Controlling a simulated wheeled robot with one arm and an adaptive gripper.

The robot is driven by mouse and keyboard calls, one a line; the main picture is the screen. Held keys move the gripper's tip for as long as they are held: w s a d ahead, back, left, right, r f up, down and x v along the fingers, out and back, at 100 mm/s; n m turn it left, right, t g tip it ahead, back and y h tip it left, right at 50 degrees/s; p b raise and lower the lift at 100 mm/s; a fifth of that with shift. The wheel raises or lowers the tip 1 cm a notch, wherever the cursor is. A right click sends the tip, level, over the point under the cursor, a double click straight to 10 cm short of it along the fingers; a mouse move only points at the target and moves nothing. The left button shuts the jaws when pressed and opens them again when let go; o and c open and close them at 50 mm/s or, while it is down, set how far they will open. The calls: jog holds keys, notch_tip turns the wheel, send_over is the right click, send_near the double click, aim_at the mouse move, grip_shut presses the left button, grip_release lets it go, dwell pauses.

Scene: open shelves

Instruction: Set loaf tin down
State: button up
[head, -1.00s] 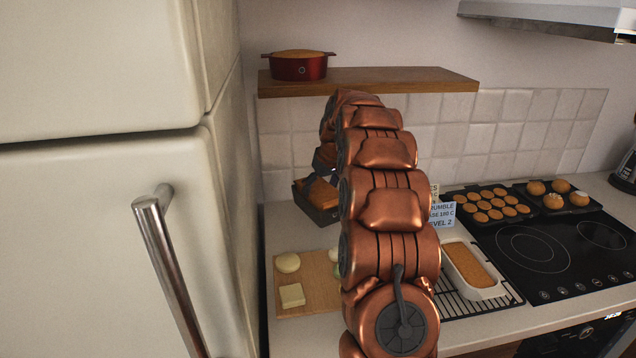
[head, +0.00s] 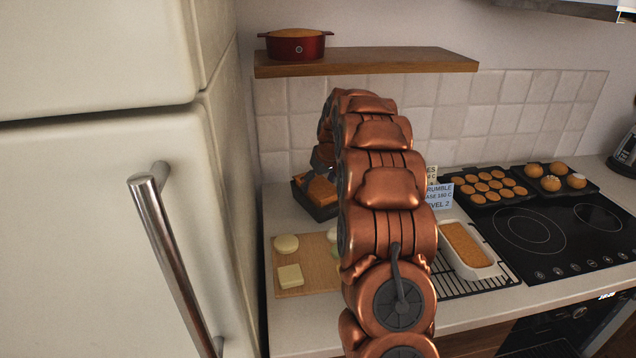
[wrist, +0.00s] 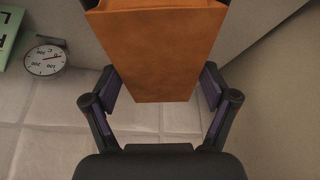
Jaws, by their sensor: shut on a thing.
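A dark loaf tin (head: 318,208) with a brown loaf in it shows in the head view left of my arm, low over or on the counter's back left. I cannot tell whether its base touches the counter. My gripper (head: 322,158) is just above it, mostly hidden behind my copper arm. In the wrist view the loaf's orange-brown surface (wrist: 155,50) fills the top middle, between the two fingers of my gripper (wrist: 160,88). The gripper is shut on the tin; the contact itself is unclear.
A wooden shelf (head: 390,62) with a red pot (head: 296,45) is above. A cutting board (head: 305,285) lies in front of the tin. A white loaf dish (head: 485,270) sits on a cooling rack (head: 450,287) to the right. A fridge (head: 100,230) stands close at left.

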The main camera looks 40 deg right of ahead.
jog(key=shift+f+b, duration=0.4)
jog(key=shift+f, duration=0.15)
jog(key=o, duration=1.6)
jog(key=shift+r, duration=0.1)
